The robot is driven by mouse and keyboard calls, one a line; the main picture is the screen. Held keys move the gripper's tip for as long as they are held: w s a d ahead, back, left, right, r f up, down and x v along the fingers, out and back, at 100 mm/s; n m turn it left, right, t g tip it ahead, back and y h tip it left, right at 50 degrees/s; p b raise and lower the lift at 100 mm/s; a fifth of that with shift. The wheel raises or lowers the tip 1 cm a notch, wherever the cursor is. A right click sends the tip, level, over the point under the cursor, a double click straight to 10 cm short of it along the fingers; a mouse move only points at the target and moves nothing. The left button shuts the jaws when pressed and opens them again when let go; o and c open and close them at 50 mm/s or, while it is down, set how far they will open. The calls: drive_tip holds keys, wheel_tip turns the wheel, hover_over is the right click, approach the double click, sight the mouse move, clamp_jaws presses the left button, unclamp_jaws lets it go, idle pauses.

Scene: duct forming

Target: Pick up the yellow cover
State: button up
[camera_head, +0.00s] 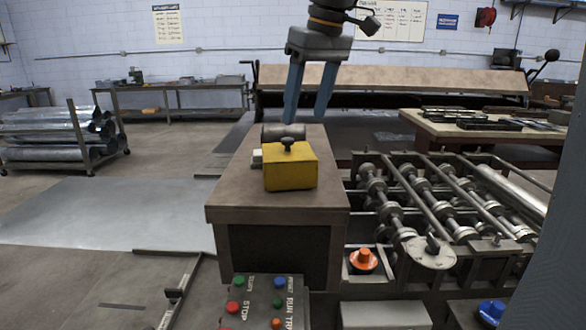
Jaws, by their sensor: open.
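The yellow cover (290,170) is a box shape with a dark round knob (288,143) on its top. It stands on the brown top of a cabinet-like bench (235,205) in the middle of the view. My gripper (306,118) hangs above and a little behind the cover, with its two blue fingers pointing down and spread apart. Nothing is between the fingers. The fingertips are apart from the cover and its knob. A dark cylindrical part (284,131) and a small pale piece (257,158) show behind and beside the cover, partly hidden.
A roller machine (410,205) stands close to the right of the bench. A control panel (262,305) with coloured buttons is in front. A work table (430,125) with dark tools is at the right. A sheet-metal rack (60,140) stands left.

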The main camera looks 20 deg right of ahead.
sight(288, 154)
drive_tip(key=o, duration=0.3)
drive_tip(key=shift+d+m, duration=0.1)
drive_tip(key=shift+m, duration=0.4)
drive_tip(key=o, duration=0.3)
drive_tip(key=shift+d+f+m, duration=0.1)
drive_tip(key=shift+f+m, duration=0.05)
drive_tip(key=shift+m, duration=0.75)
drive_tip(key=m+y, duration=0.1)
drive_tip(key=m, duration=0.5)
drive_tip(key=d+f+m+y, duration=0.1)
drive_tip(key=m, duration=0.6)
drive_tip(key=d+m+y, duration=0.1)
drive_tip(key=m, duration=0.6)
drive_tip(key=shift+w+f+y, duration=0.2)
drive_tip(key=shift+w+y, duration=0.2)
drive_tip(key=shift+f+p, duration=0.1)
drive_tip(key=shift+p, duration=0.2)
drive_tip(key=shift+w+a+f+m, duration=0.15)
drive_tip(key=shift+a+f+m, duration=0.05)
drive_tip(key=shift+f+m, duration=0.1)
drive_tip(key=shift+w+p+x, duration=0.2)
drive_tip(key=shift+p+x, duration=1.15)
drive_tip(key=shift+x, duration=2.1)
